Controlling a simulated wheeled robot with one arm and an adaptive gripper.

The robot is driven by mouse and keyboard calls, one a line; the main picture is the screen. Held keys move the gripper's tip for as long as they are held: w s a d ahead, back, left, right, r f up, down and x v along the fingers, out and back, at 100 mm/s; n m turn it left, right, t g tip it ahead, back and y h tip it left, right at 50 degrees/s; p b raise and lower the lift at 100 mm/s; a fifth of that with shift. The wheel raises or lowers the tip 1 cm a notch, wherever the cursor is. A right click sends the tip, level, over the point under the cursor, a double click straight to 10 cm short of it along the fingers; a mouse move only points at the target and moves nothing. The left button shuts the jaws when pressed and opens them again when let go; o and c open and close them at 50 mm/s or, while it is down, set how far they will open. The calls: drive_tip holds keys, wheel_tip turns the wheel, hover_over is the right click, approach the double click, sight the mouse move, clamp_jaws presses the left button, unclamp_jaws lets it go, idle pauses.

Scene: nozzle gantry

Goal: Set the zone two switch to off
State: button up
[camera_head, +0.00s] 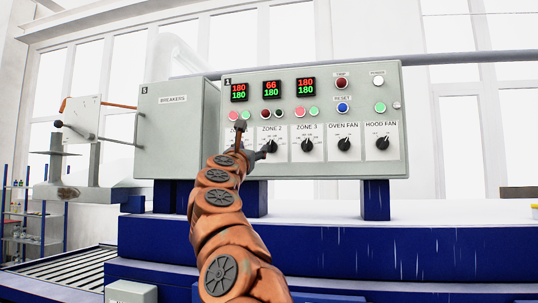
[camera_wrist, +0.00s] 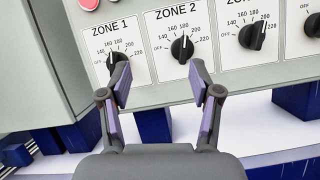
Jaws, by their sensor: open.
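The zone two switch is a black rotary knob (camera_wrist: 182,49) on a white dial plate labelled ZONE 2, with marks from OFF to 220. In the wrist view its pointer stands roughly upright, near 180. It also shows in the head view (camera_head: 271,147), beside my gripper. My gripper (camera_wrist: 160,82) is open and empty in front of the panel. Its fingers lie below the knob in the picture, one to each side, and the knob shows clear between them. I cannot tell the exact distance, but no contact is visible.
The zone 1 knob (camera_wrist: 116,60) is partly hidden by the left finger. The zone 3 knob (camera_wrist: 254,35) is to the right, then oven fan (camera_head: 344,144) and hood fan (camera_head: 382,143) knobs. The zone 2 display (camera_head: 271,87) reads 66 over 180. The breaker box (camera_head: 176,135) stands left.

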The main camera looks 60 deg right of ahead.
sight(269, 146)
drive_tip(key=d+p, duration=0.1)
drive_tip(key=d, duration=0.1)
drive_tip(key=d+r+m+g+p, duration=0.1)
drive_tip(key=d+p, duration=0.1)
drive_tip(key=d+m+g+p, duration=0.1)
drive_tip(key=d, duration=0.2)
drive_tip(key=shift+s+r+p, duration=0.15)
drive_tip(key=shift+s+p, duration=0.2)
drive_tip(key=shift+p, duration=0.05)
drive_tip(key=shift+p+x, duration=0.85)
drive_tip(key=shift+x, duration=0.2)
drive_tip(key=c, duration=1.1)
